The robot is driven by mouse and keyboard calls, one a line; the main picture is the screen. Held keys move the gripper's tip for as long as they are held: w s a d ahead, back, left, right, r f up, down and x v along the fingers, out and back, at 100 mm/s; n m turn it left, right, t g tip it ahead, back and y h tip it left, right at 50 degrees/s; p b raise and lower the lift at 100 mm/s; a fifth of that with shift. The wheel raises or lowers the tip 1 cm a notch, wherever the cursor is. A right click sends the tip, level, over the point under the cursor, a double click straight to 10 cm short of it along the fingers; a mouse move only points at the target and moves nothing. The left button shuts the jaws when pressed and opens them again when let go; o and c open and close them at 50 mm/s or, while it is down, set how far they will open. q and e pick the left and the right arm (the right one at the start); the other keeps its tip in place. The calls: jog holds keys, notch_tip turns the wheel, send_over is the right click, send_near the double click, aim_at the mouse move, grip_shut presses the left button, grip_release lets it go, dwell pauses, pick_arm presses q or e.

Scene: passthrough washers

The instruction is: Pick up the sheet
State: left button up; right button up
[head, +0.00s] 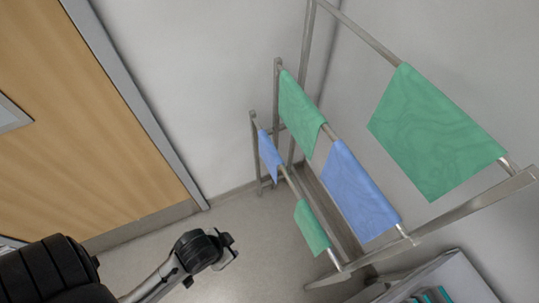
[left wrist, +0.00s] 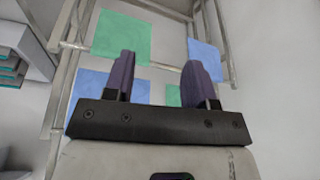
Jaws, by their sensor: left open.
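A grey metal rack (head: 365,33) carries several hanging sheets. A large green sheet (head: 435,132) hangs on the highest rail. A green sheet (head: 301,112) and a blue sheet (head: 360,190) share the middle rail. A small blue sheet (head: 269,156) and a small green sheet (head: 312,228) hang on the lowest rail. My left gripper (head: 229,249) is left of the rack, apart from every sheet. In the left wrist view its jaws (left wrist: 160,60) are open and empty, with green (left wrist: 122,36) and blue (left wrist: 204,62) sheets beyond. My right gripper is out of view.
A wooden door (head: 95,120) with a grey frame stands at the left. Pale walls rise behind the rack. A white cart (head: 455,277) with teal items is at the lower right, close to the rack's foot. Floor between door and rack is clear.

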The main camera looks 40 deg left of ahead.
pick_arm(q)
jog(key=o, duration=0.3)
jog(key=shift+d, duration=0.15)
